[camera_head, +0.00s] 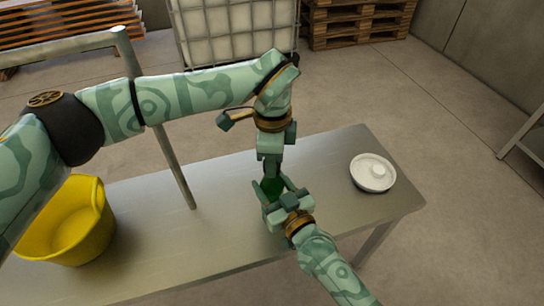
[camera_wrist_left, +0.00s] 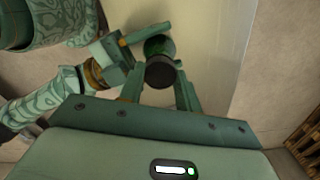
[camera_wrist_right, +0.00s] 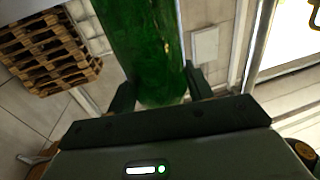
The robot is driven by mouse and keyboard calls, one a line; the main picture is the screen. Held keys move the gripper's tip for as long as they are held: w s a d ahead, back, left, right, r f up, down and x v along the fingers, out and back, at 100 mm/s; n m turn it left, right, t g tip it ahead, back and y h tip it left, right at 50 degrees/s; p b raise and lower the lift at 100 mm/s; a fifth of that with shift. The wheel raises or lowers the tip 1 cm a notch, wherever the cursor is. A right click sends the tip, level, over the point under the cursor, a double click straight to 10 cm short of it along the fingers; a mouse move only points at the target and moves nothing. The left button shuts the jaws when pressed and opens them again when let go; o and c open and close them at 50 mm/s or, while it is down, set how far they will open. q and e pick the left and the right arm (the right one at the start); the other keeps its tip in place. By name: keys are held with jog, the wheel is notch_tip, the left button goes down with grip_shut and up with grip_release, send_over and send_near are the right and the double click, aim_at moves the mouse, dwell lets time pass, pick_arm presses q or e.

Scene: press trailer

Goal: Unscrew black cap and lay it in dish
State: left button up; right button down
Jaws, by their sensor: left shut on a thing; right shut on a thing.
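A green bottle (camera_head: 272,187) stands upright over the metal table, mostly hidden by my grippers. My right gripper (camera_head: 277,198) is shut around its body; in the right wrist view the green glass (camera_wrist_right: 145,50) fills the space between the fingers. My left gripper (camera_head: 269,172) points down from above and is shut on the black cap (camera_wrist_left: 160,75), which shows between its fingertips in the left wrist view. The cap lines up with the bottle top; whether it is still threaded on, I cannot tell. A white round dish (camera_head: 359,180) with a raised white middle sits on the table at right.
The metal table (camera_head: 335,150) is bare between the bottle and the dish. A yellow bucket (camera_head: 75,228) is at the left. Pallets (camera_head: 355,25) and a white tank (camera_head: 235,30) stand behind.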

pick_arm(q)
jog(key=shift+r, duration=0.25)
jog(key=shift+r, duration=0.85)
jog(key=shift+r, duration=2)
pick_arm(e)
jog(key=c, duration=0.5)
grip_release()
